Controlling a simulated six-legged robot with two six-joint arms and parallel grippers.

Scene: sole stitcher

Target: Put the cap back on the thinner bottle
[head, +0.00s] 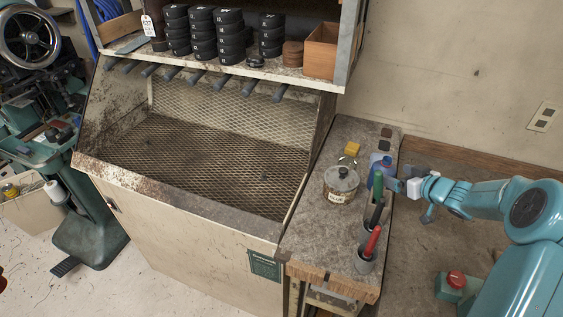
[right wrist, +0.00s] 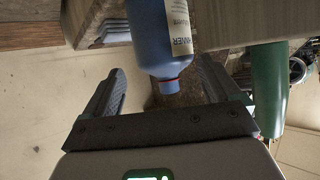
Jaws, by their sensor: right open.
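A blue thinner bottle (head: 387,161) stands near the right edge of the narrow bench, partly hidden in the head view. In the right wrist view the bottle (right wrist: 172,32) appears neck-down in the picture, with a pale label and a thin red ring near the neck end. My right gripper (head: 397,181) is beside the bottle in the head view. In the right wrist view the open fingers (right wrist: 160,72) lie on either side of the bottle's narrow end, with gaps visible. I cannot make out a separate cap. My left gripper is not in view.
A yellow block (head: 352,148) lies behind. A mesh-floored basin (head: 210,165) is left.

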